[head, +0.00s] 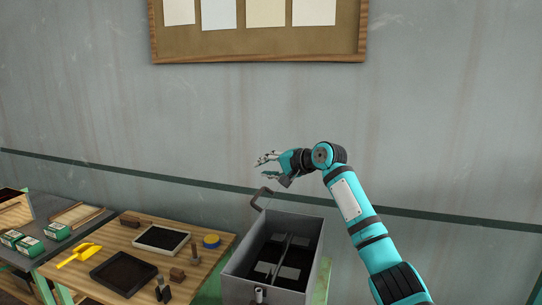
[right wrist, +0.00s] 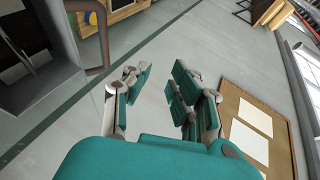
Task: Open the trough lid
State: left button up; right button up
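The trough (head: 318,262) is a grey box at the lower middle of the head view. Its top is uncovered, showing a dark inside with a thin lengthwise divider and pale patches. A bent brown-grey handle (head: 262,195) sticks up at its far left corner; the handle also shows at the upper left of the right wrist view (right wrist: 104,40). No closed lid covers the top; the lid panel itself is not clearly seen. My right gripper (head: 267,166) is open and empty, above and behind the handle, apart from it. Its spread fingers show in the wrist view (right wrist: 160,90). My left gripper is out of view.
A notice board (head: 258,42) hangs on the wall. Space above the trough is clear.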

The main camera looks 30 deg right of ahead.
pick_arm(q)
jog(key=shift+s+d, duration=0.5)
pick_arm(e)
jog(key=s+r, duration=0.4)
jog(key=r, duration=0.1)
jog(key=shift+a+r, duration=0.15)
jog(key=shift+a, duration=0.15)
jog(key=shift+w, duration=0.15)
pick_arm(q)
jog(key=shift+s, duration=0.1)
pick_arm(e)
jog(key=v, duration=1.2)
